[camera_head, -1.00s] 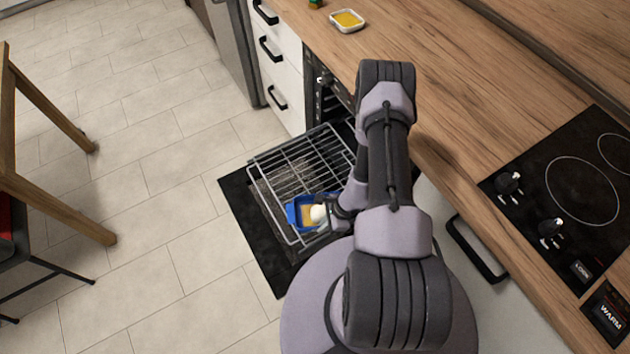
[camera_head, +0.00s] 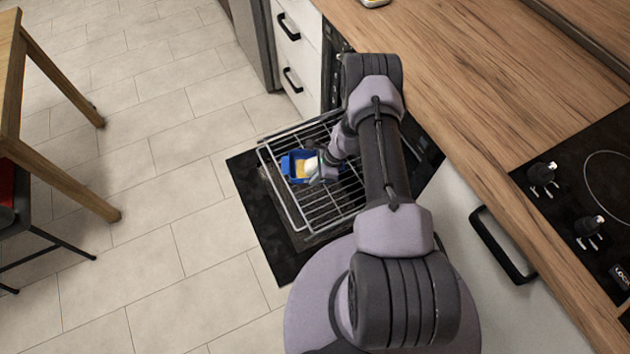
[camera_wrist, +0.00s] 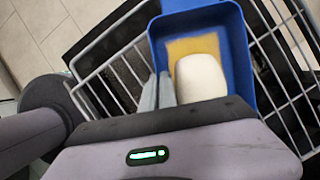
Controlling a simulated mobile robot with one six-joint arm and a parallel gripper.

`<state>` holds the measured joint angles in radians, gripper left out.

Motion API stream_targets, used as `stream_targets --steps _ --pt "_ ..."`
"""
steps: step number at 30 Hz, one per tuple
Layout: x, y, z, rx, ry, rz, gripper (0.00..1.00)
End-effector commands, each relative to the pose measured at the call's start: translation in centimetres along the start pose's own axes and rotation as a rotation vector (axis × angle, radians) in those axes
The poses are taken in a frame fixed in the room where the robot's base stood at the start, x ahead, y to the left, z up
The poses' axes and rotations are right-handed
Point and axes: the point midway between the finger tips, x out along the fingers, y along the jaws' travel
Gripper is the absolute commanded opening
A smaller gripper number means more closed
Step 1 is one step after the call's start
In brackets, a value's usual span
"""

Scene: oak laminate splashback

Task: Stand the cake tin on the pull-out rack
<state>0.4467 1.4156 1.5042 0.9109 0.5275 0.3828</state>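The cake tin (camera_head: 287,167) is blue, with a yellow layer and a pale rounded thing (camera_wrist: 200,78) inside. In the head view it is over the left-middle part of the pull-out rack (camera_head: 325,212), a wire grid. My gripper (camera_head: 324,172) is at the tin's right side. In the wrist view, the tin (camera_wrist: 239,60) looks level, and my gripper's two grey fingers (camera_wrist: 158,90) are close together on its left wall, seemingly gripping it. The tin's underside is hidden, so I cannot tell whether it touches the wires.
The dark open oven door (camera_head: 260,215) lies under the rack. A wooden counter (camera_head: 470,100) with a black hob (camera_head: 590,190) runs along the right. White drawers (camera_head: 295,55) stand behind the rack. A wooden table (camera_head: 60,180) is at the left, with clear tiled floor between.

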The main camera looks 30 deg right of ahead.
Motion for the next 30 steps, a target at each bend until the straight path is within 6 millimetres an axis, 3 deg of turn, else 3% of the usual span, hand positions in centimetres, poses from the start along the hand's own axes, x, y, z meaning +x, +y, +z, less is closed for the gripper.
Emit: stream_targets --steps 10,12,14,21,30 --pt "0.5 -0.1 -0.2 0.0 0.0 -0.002 0.0" --pt "0.4 0.0 -0.2 0.0 0.0 -0.001 0.16" --pt "0.5 0.0 -0.2 0.0 0.0 -0.001 0.24" --pt "0.3 0.0 -0.1 0.0 0.0 -0.001 0.24" --pt "-6.1 0.0 0.1 0.001 -0.001 -0.002 0.24"
